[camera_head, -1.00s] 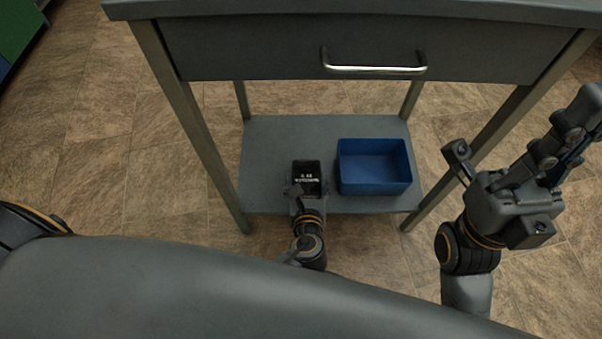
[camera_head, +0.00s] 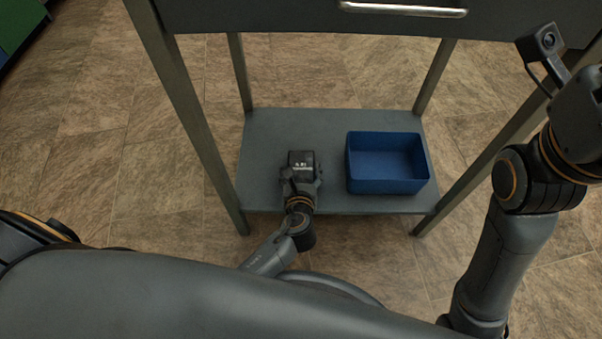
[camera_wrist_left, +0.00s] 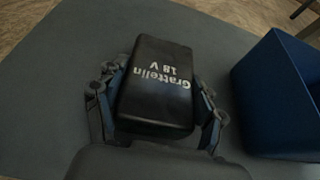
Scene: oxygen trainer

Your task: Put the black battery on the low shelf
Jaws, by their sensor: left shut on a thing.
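The black battery (camera_head: 301,159) has white lettering; in the left wrist view the battery (camera_wrist_left: 158,85) reads "Grattelin 18 V". My left gripper (camera_head: 301,175) is shut on it, and in the left wrist view the fingers of the left gripper (camera_wrist_left: 156,100) lie on both its sides. The battery is over the low shelf (camera_head: 268,140), left of a blue bin. I cannot tell whether its underside touches the shelf. My right arm is at the right of the head view, its gripper's fingers cut off by the picture edge.
The open blue bin (camera_head: 387,187) stands on the shelf's right part and looks empty; there is a gap between it and the battery. A drawer (camera_head: 300,18) with a metal handle (camera_head: 403,10) is above. Table legs (camera_head: 203,130) flank the shelf. The shelf behind the battery is bare.

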